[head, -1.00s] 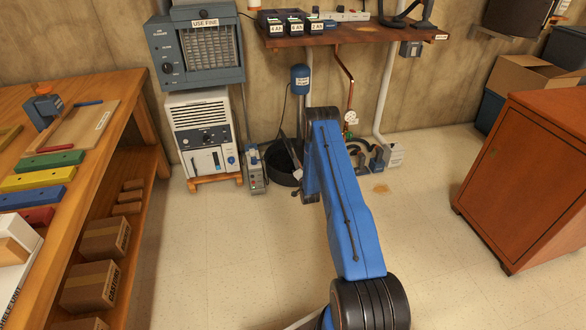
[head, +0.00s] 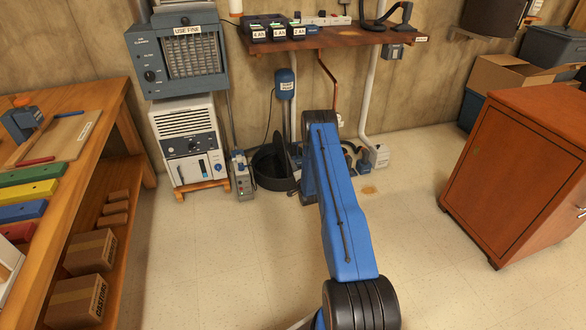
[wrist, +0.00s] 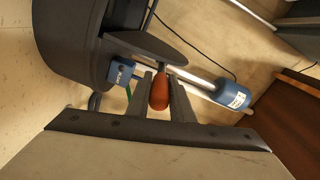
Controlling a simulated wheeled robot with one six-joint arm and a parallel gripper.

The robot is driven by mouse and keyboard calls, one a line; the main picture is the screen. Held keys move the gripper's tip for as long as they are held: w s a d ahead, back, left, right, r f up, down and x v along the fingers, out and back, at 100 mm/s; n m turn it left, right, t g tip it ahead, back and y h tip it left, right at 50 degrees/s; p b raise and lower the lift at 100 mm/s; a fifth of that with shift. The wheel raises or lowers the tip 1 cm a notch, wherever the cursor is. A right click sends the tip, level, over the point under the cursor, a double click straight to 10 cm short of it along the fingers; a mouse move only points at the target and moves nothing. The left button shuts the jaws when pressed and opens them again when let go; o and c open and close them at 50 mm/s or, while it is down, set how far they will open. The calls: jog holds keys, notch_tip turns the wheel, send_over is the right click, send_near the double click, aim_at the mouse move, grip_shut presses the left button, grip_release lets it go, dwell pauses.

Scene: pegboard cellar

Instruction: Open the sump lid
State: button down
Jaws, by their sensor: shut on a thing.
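The sump basin (head: 268,181) is a black round tub on the floor by the back wall, partly hidden by my arm. Its dark lid (head: 281,150) stands tilted steeply up at the basin's right side, so part of the dark inside shows. In the wrist view the basin (wrist: 62,62) is at upper left and the lid (wrist: 150,45) is a thin dark disc seen near edge-on. My gripper (wrist: 161,88) is shut on the lid's red-brown handle (wrist: 159,95), which sits between the two fingers. In the head view my arm hides the gripper.
A white dehumidifier (head: 188,145) and a small grey unit (head: 243,176) stand left of the basin. A wooden shelf (head: 330,38) overhangs it. An orange-brown cabinet (head: 515,165) is at right. The floor between is clear.

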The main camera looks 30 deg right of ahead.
jog(key=c, duration=1.6)
grip_release()
jog(key=shift+o, duration=0.2)
jog(key=v, duration=1.7)
jog(key=shift+s, duration=0.15)
jog(key=shift+a, duration=0.1)
